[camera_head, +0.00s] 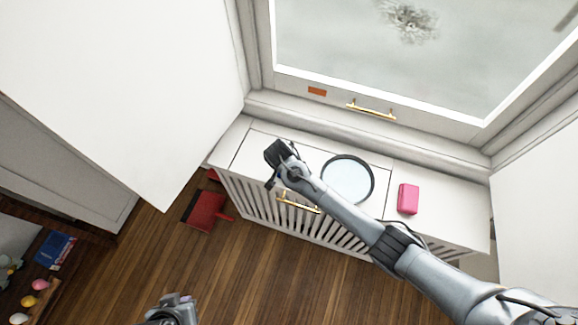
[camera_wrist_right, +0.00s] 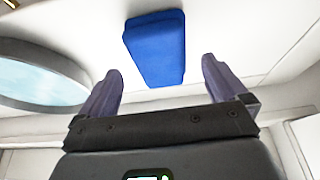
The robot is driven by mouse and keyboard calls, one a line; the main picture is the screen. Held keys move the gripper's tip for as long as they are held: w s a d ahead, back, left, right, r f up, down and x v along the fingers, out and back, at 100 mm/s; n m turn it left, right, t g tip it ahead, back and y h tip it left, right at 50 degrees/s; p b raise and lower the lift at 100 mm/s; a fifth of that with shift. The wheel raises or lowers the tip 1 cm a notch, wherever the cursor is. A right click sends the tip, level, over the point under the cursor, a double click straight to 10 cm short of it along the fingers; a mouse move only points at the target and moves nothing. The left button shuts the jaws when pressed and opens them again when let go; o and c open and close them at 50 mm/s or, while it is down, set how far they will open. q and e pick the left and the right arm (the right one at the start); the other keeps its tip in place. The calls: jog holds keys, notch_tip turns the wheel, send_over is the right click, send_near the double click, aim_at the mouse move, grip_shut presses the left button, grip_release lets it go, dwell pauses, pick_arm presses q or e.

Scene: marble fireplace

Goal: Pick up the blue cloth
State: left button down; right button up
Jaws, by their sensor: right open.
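The blue cloth (camera_wrist_right: 155,48) lies folded flat on the white top surface in the right wrist view. It is beyond my right gripper's fingertips and roughly between their lines, with the fingers apart and nothing between them. In the head view my right gripper (camera_head: 277,158) is over the left part of the white cabinet top (camera_head: 440,200), and the cloth is not visible there, apparently hidden by the gripper. My left gripper (camera_head: 173,308) shows only in part at the bottom edge, above the floor; its jaws cannot be made out.
A round dark-rimmed plate or mirror (camera_head: 348,179) lies on the cabinet top, close beside my right arm. A pink block (camera_head: 408,198) lies farther right. A gold handle (camera_head: 298,202) is on the slatted front. A red dustpan (camera_head: 206,210) lies on the wooden floor.

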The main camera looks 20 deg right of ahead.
jog(key=shift+b+x, duration=0.3)
jog(key=shift+x, duration=1.25)
jog(key=c, duration=1.1)
jog(key=shift+o, duration=0.2)
jog(key=shift+r, duration=0.5)
jog(key=r, duration=0.1)
jog(key=r+p, duration=0.1)
jog(key=r, duration=0.2)
jog(key=shift+s+d, duration=0.2)
jog(key=shift+d, duration=0.15)
jog(key=s+d+r+p, duration=0.2)
jog(key=s+d+r, duration=0.4)
jog(key=d, duration=0.2)
jog(key=shift+d+p, duration=0.3)
jog(key=shift+d, duration=0.1)
